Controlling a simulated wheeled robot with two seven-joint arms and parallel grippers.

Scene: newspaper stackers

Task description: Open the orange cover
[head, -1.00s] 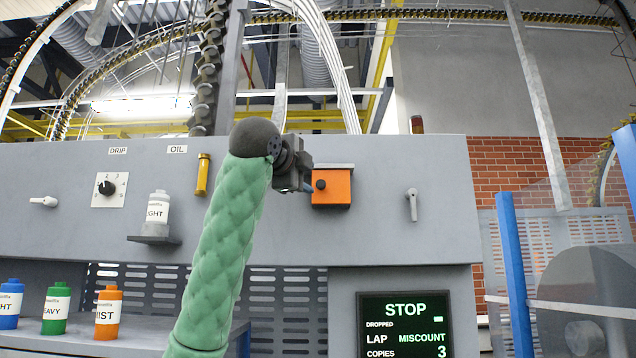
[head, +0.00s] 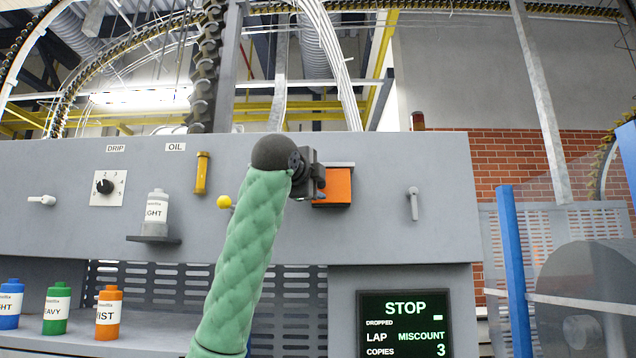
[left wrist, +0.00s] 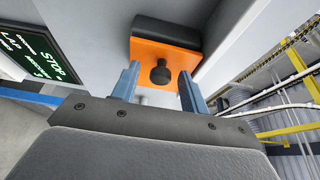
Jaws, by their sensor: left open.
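The orange cover (head: 338,187) is a small box on the grey machine panel, right of the middle in the head view. My left gripper (head: 318,183) is in front of its left part and hides that part. In the left wrist view the orange cover (left wrist: 186,49) shows with a dark knob (left wrist: 160,74) on its face. My left gripper (left wrist: 158,88) is open, its two blue fingers on either side of the knob, with gaps between. Whether the fingers touch the cover is unclear. The cover looks closed. My right gripper is in no view.
A lever handle (head: 413,204) is on the panel right of the cover. A yellow knob (head: 224,202) is left of my arm. A display (head: 405,323) reading STOP is below the cover.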

